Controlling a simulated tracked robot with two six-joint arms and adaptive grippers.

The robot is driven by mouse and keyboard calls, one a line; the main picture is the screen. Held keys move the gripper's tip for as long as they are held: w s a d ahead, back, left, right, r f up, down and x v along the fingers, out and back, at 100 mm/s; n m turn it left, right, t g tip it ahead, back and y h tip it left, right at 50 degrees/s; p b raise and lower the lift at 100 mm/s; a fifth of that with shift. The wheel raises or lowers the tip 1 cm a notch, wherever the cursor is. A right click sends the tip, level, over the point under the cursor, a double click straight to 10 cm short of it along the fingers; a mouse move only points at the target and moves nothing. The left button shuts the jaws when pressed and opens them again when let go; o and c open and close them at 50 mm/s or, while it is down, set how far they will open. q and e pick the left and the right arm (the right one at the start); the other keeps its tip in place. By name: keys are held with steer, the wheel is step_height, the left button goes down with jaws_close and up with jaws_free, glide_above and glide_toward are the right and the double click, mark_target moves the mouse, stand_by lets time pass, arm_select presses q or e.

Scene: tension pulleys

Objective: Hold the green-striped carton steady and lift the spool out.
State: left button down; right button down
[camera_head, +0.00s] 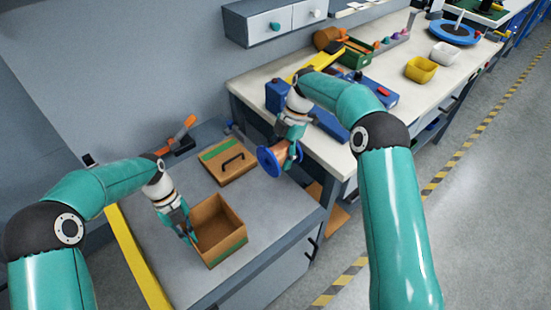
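The green-striped carton (232,246) is an open brown box on the grey bench, with a green band low on its side. My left gripper (191,236) is at the carton's left wall and looks closed on its rim; its fingertips are partly hidden. The spool, with a blue flange (268,162) and a copper-coloured winding, is in the air above and to the right of the carton, clear of it. My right gripper (290,150) is shut on the spool, its fingers over the winding. The visible inside of the carton looks empty.
An orange-handled tool (180,136) lies farther back. To the right, a white workbench (395,75) carries a blue case, yellow bin (420,69) and white bin (444,53).

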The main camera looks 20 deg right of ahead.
arm_select(q)
steer(key=c, duration=1.2)
jaws_free()
steer(key=shift+c, duration=0.2)
steer(key=shift+r, duration=0.1)
steer(key=v, duration=1.1)
steer(key=shift+r, duration=0.3)
